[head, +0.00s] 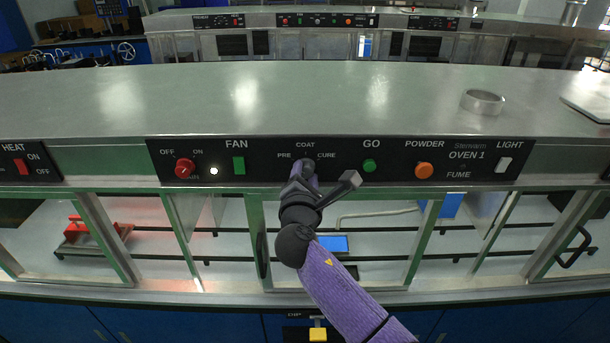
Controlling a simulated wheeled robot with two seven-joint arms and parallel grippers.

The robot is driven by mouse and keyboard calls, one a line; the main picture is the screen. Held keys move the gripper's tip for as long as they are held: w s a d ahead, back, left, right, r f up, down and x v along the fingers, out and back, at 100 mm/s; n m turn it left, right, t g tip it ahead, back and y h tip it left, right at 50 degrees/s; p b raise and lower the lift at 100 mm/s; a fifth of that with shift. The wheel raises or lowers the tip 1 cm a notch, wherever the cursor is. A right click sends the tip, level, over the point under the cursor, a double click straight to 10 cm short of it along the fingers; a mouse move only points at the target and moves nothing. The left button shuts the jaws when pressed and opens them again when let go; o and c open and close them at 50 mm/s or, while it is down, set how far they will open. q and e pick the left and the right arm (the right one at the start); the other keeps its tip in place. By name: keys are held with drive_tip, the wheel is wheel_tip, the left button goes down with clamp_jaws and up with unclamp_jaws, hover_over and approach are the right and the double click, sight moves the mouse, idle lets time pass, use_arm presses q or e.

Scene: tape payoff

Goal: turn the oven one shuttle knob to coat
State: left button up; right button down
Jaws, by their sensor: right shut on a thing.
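The oven one panel (455,172) is a black strip under the metal top, marked OVEN 1. The shuttle knob (308,163) is a dark knob between the labels PRE and CURE, with COAT above it. My right gripper (307,172) is at the knob from below and shut on it. The gripper hides the lower part of the knob. A light mark on the knob seems to point up toward COAT, but it is too small to be sure. My left gripper is not in view.
On the panel are a red knob (185,168), a green FAN switch (239,165), a green GO button (370,165), an orange POWDER button (424,169) and a white LIGHT switch (504,164). A metal ring (483,102) lies on the top.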

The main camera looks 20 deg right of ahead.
drive_tip(key=shift+m, duration=0.3)
drive_tip(key=m+b, duration=0.1)
drive_tip(key=m, duration=0.4)
drive_tip(key=shift+f+b, duration=0.1)
drive_tip(key=shift+b, duration=0.25)
drive_tip(key=m, duration=0.3)
drive_tip(key=m+b, duration=0.1)
drive_tip(key=m, duration=0.1)
drive_tip(key=shift+m+g+y, duration=0.3)
drive_tip(key=shift+m+y, duration=0.1)
drive_tip(key=shift+c, duration=1.4)
unclamp_jaws()
drive_tip(key=shift+d, duration=0.1)
